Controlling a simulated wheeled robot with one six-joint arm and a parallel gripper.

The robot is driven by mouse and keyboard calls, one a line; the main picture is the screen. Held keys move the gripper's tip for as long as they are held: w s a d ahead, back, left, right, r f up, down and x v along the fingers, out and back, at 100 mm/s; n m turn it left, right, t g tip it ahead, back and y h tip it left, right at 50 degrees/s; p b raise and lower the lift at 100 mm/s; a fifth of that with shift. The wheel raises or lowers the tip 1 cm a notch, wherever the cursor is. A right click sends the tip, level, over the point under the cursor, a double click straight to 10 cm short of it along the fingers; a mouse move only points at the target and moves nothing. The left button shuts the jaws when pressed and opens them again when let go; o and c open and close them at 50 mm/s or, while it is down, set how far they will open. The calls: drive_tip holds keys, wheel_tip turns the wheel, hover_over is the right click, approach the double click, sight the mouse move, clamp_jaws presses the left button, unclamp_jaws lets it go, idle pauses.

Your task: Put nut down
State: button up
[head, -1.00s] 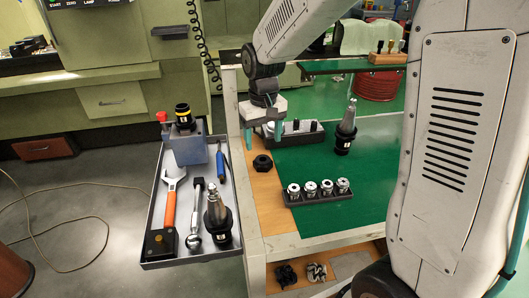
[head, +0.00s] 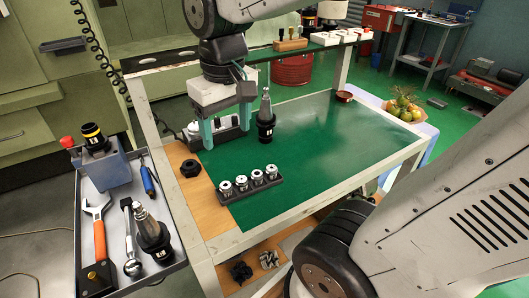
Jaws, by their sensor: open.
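A black nut (head: 190,168) lies on the wooden strip at the left edge of the green-topped cart, apart from my gripper. My gripper (head: 227,126) hangs over the back left of the green mat (head: 330,130), to the right of and behind the nut. Its two teal fingers are spread apart and no held object shows between them.
A black tool holder (head: 265,122) stands just right of my gripper. A rack of several collets (head: 252,182) lies in front. A grey side tray (head: 180,262) holds a wrench, ratchet and another holder. The mat's right half is clear.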

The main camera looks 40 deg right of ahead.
drive_tip(key=s+f, duration=0.1)
drive_tip(key=s, duration=0.9)
drive_tip(key=shift+s+d, duration=0.15)
drive_tip(key=shift+d, duration=0.2)
